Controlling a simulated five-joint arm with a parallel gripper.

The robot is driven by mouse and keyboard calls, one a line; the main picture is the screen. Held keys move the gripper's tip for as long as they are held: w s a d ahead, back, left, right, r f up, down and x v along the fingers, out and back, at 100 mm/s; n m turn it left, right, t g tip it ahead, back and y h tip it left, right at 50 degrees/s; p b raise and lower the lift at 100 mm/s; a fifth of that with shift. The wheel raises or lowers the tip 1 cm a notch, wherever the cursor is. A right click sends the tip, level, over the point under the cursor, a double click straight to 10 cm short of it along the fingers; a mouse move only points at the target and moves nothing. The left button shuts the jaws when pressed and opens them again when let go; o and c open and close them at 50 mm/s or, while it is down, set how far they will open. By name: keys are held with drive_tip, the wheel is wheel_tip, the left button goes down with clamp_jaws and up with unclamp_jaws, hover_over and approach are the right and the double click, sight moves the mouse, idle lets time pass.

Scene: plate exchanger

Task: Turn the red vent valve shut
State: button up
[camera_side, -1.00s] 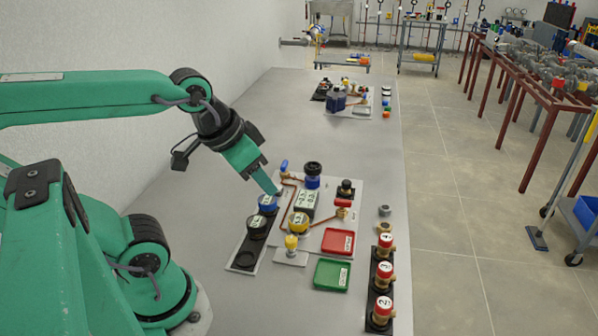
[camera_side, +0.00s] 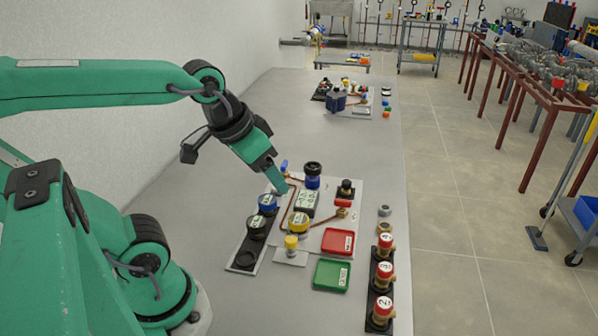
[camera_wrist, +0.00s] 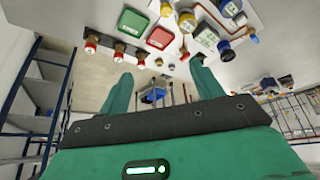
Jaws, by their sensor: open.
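A small red part (camera_side: 343,203), which looks like the red vent valve's handle, sits above a brass fitting (camera_side: 342,213) on the right of the white panel. Its exact angle is too small to tell. In the side view my gripper (camera_side: 279,187) is open and empty. It is above the panel's left back part, near a blue-handled valve (camera_side: 284,165) and left of the red part, apart from it. In the wrist view both fingers of my gripper (camera_wrist: 160,84) are spread with nothing between them.
Near my gripper stand a blue-capped unit (camera_side: 267,203), a black-and-blue knob (camera_side: 313,174) and a yellow-ringed gauge (camera_side: 298,223). A red tray (camera_side: 338,241), a green tray (camera_side: 332,274) and numbered red-capped valves (camera_side: 383,273) lie closer to the camera.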

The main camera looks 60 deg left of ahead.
drive_tip(key=w+a+n+g, duration=0.1)
drive_tip(key=w+n, duration=0.1)
drive_tip(key=w, duration=0.5)
drive_tip(key=n+g, duration=0.4)
drive_tip(key=n, duration=0.2)
approach(343, 200)
drive_tip(key=shift+s+d, duration=0.1)
drive_tip(key=shift+d, duration=0.05)
drive_tip(key=shift+f, duration=0.4)
drive_tip(key=shift+f, duration=0.1)
drive_tip(key=shift+f, duration=3.8)
drive_tip(key=shift+c, duration=0.4)
drive_tip(key=c, duration=0.9)
